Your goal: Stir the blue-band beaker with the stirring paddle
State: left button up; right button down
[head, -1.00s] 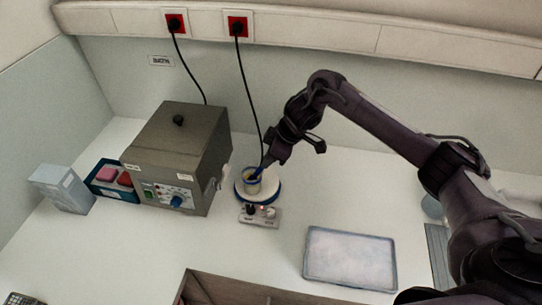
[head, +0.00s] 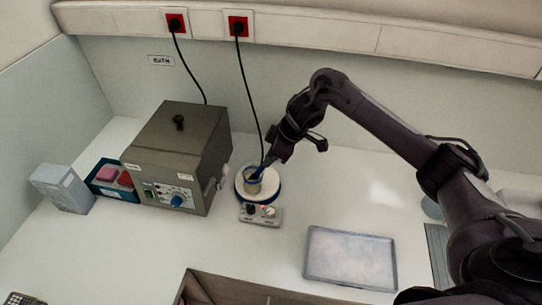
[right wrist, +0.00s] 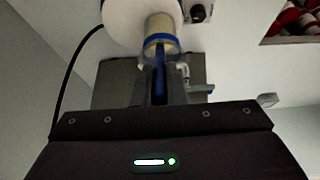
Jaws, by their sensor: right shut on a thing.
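The blue-band beaker (head: 252,185) stands upright on the round white plate of a hotplate stirrer (head: 243,199). In the right wrist view the beaker (right wrist: 161,28) shows a cream body with a blue band. My right gripper (head: 268,162) is at the beaker's upper right and is shut on the blue stirring paddle (head: 261,169). The paddle slants down into the beaker's mouth, and its lower end is hidden inside. The paddle's blue shaft (right wrist: 160,75) shows between the fingers in the right wrist view. My left gripper is not in view.
A grey bath box (head: 182,150) with a knob stands left of the stirrer. A blue tray with pink and red pieces (head: 98,180) and a pale box (head: 62,188) lie further left. A shallow grey tray (head: 350,284) lies at front right. A black cable (head: 250,95) hangs behind the beaker.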

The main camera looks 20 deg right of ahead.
jog(key=shift+r, duration=4.9)
jog(key=shift+f, duration=0.1)
